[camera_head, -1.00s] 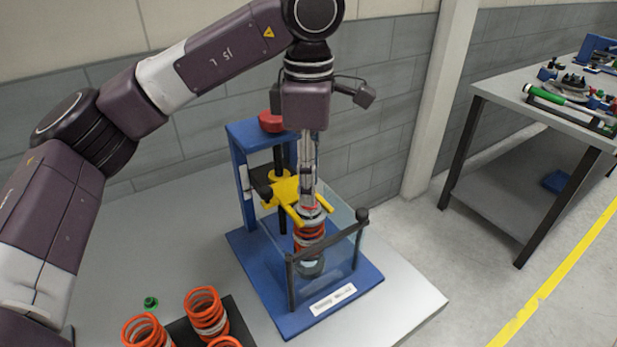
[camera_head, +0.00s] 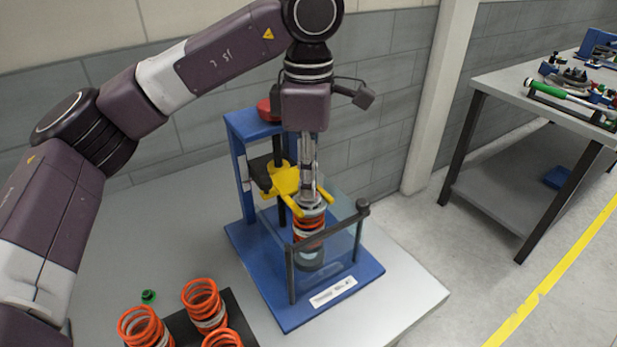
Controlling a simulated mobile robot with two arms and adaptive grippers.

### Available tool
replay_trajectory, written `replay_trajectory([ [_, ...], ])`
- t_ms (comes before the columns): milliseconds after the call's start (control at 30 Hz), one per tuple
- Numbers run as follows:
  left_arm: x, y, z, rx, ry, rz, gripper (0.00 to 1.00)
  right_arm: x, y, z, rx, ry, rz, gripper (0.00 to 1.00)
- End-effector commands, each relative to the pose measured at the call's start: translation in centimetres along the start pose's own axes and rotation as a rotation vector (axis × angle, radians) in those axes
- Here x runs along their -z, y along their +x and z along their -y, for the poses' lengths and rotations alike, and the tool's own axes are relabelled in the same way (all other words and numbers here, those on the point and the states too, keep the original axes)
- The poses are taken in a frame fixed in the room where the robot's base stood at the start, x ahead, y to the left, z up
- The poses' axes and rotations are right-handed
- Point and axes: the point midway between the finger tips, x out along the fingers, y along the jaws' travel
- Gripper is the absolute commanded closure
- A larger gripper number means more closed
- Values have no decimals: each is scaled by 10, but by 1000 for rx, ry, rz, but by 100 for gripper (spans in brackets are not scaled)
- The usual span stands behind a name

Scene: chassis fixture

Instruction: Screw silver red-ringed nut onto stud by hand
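The blue press fixture (camera_head: 368,270) stands on the grey table. Inside its clear guard, an orange-red spring (camera_head: 309,238) stands upright around a grey strut. A silver piece (camera_head: 311,212) caps the spring's top; it is too small to make out as the red-ringed nut. My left gripper (camera_head: 311,196) points straight down, its narrow fingers close together at this cap, beside the yellow fork (camera_head: 286,181). The fingertips and stud are hidden there, so I cannot tell whether the fingers grip the nut. My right gripper is out of view.
Several orange springs (camera_head: 204,305) stand on a black tray (camera_head: 240,312) at the front left, near a small green nut (camera_head: 148,296). The guard's dark rail (camera_head: 330,232) runs close beside the spring. A second table (camera_head: 510,95) with tools stands at the right.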

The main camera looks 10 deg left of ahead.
Motion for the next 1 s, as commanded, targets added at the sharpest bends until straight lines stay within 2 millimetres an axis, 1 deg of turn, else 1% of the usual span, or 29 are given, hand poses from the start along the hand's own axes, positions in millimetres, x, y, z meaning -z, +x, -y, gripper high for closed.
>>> replay_trajectory([
  [33,0,0,0,0,0,0,93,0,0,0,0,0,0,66],
  [100,0,0,0,0,0,0,100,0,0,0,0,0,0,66],
  [367,0,0,0,0,1,0,100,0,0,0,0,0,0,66],
  [467,0,0,0,0,37,0,100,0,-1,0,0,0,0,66],
  [567,0,-1,0,1,150,0,100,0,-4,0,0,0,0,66],
  [1000,0,2,0,0,757,2,100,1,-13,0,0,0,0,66],
])
